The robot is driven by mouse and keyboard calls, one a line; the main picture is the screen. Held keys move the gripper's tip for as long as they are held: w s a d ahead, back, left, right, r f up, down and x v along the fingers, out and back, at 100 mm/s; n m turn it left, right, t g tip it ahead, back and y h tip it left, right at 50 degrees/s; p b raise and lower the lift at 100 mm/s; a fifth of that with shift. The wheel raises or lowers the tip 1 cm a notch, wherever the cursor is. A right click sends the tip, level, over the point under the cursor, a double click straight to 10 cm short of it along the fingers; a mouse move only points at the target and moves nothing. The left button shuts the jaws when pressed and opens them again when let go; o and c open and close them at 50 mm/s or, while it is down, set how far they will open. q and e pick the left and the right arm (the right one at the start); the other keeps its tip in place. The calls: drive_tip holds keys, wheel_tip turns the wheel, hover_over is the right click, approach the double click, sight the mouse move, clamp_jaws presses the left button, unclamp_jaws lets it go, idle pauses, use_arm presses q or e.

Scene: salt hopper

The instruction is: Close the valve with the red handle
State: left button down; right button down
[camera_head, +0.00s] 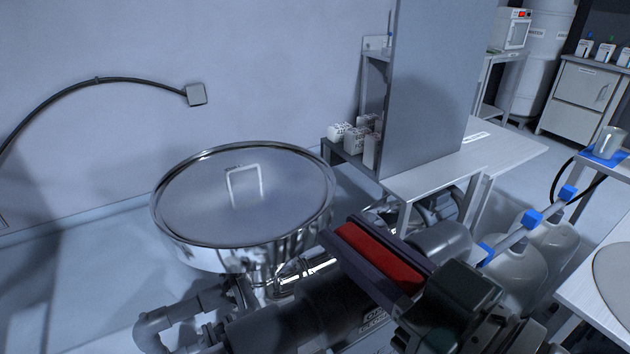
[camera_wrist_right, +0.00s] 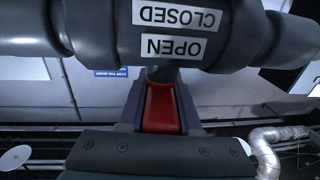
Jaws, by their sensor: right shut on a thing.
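The red valve handle (camera_head: 380,255) lies between the two dark fingers of my right gripper (camera_head: 342,229), which is shut on it. In the right wrist view the red handle (camera_wrist_right: 161,108) runs from the gripper's palm towards the grey valve body (camera_wrist_right: 185,72), flanked by both fingers. White OPEN and CLOSED labels on the valve body appear upside down there. In the head view the dark valve body (camera_head: 310,303) sits just below and left of the fingers, its label partly hidden. My left gripper is not in view.
A large steel hopper with a lid (camera_head: 200,205) stands left of the valve, with grey pipes (camera_head: 165,325) below it. A white table (camera_head: 455,168) with an upright grey panel (camera_head: 430,80) is behind. Large bottles (camera_head: 510,270) stand to the right.

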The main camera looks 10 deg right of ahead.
sight(412, 299)
drive_tip(key=shift+r+m+t+h, duration=0.1)
drive_tip(key=shift+m+t+h, duration=0.2)
drive_tip(key=shift+m+h, duration=0.3)
drive_tip(key=shift+h+p, duration=0.35)
drive_tip(key=shift+h, duration=0.25)
drive_tip(key=c, duration=0.6)
unclamp_jaws()
drive_tip(key=b+v, duration=0.1)
drive_tip(key=v, duration=0.9)
drive_tip(key=shift+f+b, duration=0.3)
